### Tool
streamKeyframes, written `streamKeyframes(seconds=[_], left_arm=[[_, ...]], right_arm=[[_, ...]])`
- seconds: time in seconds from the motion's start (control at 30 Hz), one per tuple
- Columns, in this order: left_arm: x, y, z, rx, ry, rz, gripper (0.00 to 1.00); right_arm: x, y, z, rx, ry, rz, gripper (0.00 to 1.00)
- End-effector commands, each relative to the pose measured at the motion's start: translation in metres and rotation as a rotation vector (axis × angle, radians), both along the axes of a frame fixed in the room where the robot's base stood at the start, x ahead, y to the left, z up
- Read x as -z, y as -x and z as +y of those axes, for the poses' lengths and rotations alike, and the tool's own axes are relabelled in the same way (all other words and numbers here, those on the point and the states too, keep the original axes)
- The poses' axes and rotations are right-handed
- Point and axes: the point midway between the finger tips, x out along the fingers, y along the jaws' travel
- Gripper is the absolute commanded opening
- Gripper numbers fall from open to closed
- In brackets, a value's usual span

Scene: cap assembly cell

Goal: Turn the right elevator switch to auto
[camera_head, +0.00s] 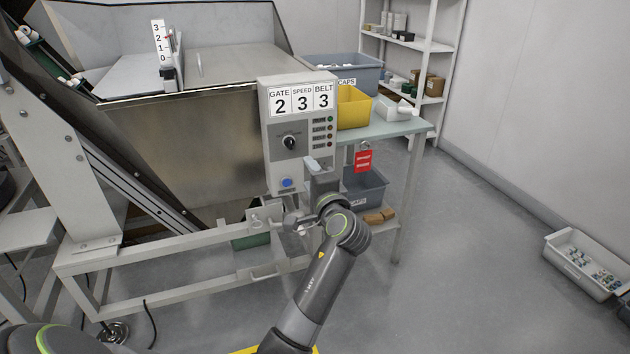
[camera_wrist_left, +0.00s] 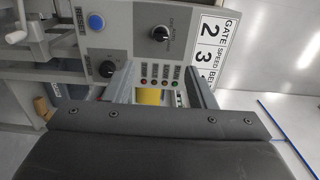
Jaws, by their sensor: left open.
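A grey control panel (camera_head: 271,150) stands at the front of the hopper machine. It has a black rotary switch (camera_head: 289,142) at its middle left, also in the left wrist view (camera_wrist_left: 160,33). A second black rotary switch (camera_wrist_left: 107,68) shows in the left wrist view, near the blue button (camera_wrist_left: 95,22). In the head view my gripper covers that switch. My left gripper (camera_head: 318,168) is in front of the panel's lower right. In the wrist view its fingers (camera_wrist_left: 161,84) are apart with nothing between them.
The blue button (camera_head: 287,183) is at the panel's lower left. A grey-green table (camera_head: 405,128) with a yellow bin (camera_head: 353,107) stands right behind the panel. A red tag (camera_head: 363,161) hangs nearby. A frame rail (camera_head: 180,255) runs below the panel. The floor at right is mostly clear.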

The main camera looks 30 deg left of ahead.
Motion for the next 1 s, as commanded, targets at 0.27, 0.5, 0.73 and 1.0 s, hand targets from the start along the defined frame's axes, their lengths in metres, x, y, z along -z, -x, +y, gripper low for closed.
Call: streamKeyframes(seconds=[0.27,0.5,0.73,1.0], left_arm=[[0.0,0.015,-0.018,0.001,-0.001,-0.001,0.51],[0.0,0.016,-0.019,0.001,-0.001,0.0,0.51],[0.0,0.016,-0.019,0.001,-0.001,0.0,0.51],[0.049,0.031,-0.009,0.015,0.119,0.034,0.51]], right_arm=[[0.003,0.002,0.0,0.001,0.0,0.011,0.0],[0.003,0.002,0.0,0.002,0.0,0.01,0.0],[0.002,0.002,0.0,0.002,0.0,0.009,0.0],[0.002,0.002,0.001,0.003,-0.002,0.009,0.0]])
